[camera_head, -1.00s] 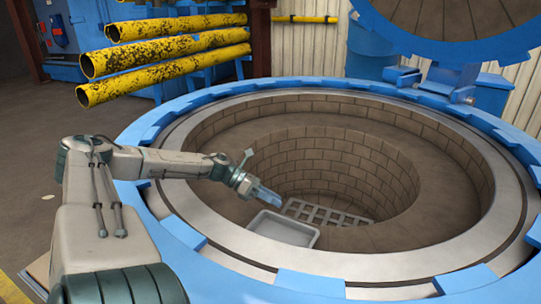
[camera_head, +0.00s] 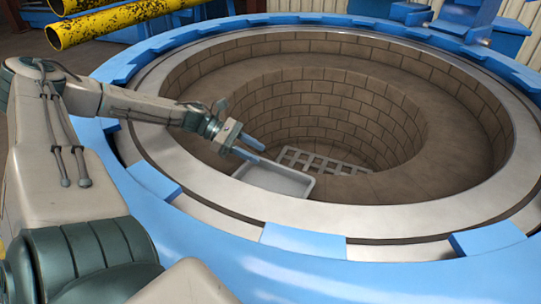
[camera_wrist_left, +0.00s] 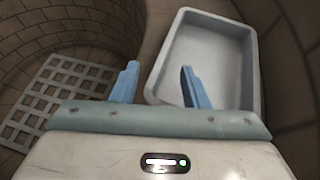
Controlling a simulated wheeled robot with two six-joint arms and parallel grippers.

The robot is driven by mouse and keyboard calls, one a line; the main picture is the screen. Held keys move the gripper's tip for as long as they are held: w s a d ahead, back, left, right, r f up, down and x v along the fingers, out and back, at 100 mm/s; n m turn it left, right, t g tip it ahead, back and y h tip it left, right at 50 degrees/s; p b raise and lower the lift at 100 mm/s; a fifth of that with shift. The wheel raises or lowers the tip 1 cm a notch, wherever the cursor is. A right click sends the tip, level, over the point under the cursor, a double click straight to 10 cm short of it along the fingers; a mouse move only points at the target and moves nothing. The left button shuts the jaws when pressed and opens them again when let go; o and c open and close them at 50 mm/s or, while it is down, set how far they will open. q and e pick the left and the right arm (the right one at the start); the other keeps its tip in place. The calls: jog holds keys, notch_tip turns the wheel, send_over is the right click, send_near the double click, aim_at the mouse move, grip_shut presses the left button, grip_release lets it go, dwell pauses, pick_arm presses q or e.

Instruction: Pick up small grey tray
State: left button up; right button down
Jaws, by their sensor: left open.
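The small grey tray (camera_head: 282,178) sits inside the round brick pit, on the ledge near its front rim. It is shallow, rectangular and empty. In the left wrist view the tray (camera_wrist_left: 215,62) lies ahead and to the right. My left gripper (camera_head: 254,152) is open and empty, over the tray's far left side in the head view. In the wrist view my left gripper (camera_wrist_left: 158,85) has its right finger over the tray's inside and its left finger outside, with the tray's left wall between them. Contact cannot be told. My right gripper is not in view.
A grey grate (camera_head: 325,161) lies beside the tray, toward the deeper brick well (camera_head: 335,115). A pale metal ring and a blue notched rim (camera_head: 300,241) surround the pit.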

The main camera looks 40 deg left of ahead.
aim_at(276, 164)
pick_arm(q)
jog(key=shift+b+x, duration=1.1)
jog(key=shift+x, duration=1.3)
jog(key=shift+d+f, duration=0.1)
jog(key=shift+d, duration=0.35)
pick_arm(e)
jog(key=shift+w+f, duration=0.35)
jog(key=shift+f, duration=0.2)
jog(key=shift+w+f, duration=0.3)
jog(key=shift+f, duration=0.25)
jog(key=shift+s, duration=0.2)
pick_arm(q)
grip_shut()
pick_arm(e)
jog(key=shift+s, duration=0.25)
